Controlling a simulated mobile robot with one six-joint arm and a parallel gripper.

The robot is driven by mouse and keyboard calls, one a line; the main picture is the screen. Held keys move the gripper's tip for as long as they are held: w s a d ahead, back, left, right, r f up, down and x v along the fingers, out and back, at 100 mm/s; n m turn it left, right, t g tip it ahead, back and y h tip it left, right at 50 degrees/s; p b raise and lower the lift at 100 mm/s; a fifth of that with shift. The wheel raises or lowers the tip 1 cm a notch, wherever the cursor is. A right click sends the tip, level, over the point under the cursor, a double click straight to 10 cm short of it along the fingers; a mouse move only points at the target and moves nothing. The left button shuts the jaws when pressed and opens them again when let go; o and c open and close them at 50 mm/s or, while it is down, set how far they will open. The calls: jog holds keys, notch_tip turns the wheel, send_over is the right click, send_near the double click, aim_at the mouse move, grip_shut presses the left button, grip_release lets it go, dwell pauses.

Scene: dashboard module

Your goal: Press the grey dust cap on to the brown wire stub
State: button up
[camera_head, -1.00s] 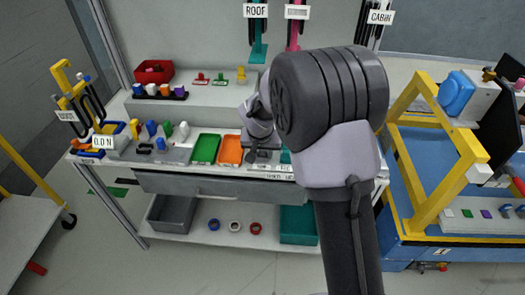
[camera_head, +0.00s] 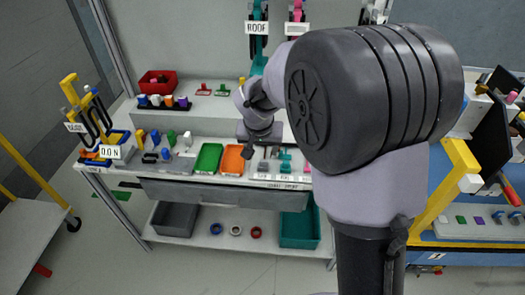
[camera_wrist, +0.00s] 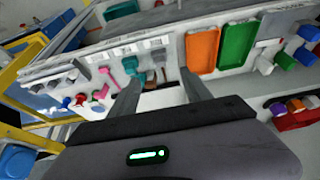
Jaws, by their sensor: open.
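My gripper (camera_head: 249,150) hangs over the front of the bench, just right of the orange tray (camera_head: 232,160). In the wrist view its two fingers (camera_wrist: 159,80) are apart, with nothing held between them. Beyond the fingertips a brownish-grey piece (camera_wrist: 158,54) lies on the bench beside a teal connector (camera_wrist: 131,65). I cannot tell whether that piece is the grey dust cap. I cannot make out the brown wire stub for certain in either view.
A green tray (camera_head: 208,158) lies left of the orange one. Coloured parts and a red bin (camera_head: 158,82) stand farther left and back. Labelled cables hang above the bench. A yellow frame (camera_head: 458,165) stands at the right. My arm hides the bench's right end.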

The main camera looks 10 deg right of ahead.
jog(key=p+v, duration=0.1)
jog(key=v, duration=0.3)
jog(key=shift+s+r, duration=0.15)
jog(key=shift+r, duration=0.2)
jog(key=s+r+y, duration=0.1)
jog(key=s+r, duration=0.8)
jog(key=s, duration=0.5)
jog(key=s+a+t+y, duration=0.1)
jog(key=s+a+y, duration=0.1)
jog(key=s, duration=1.1)
jog(key=shift+r+m, duration=0.4)
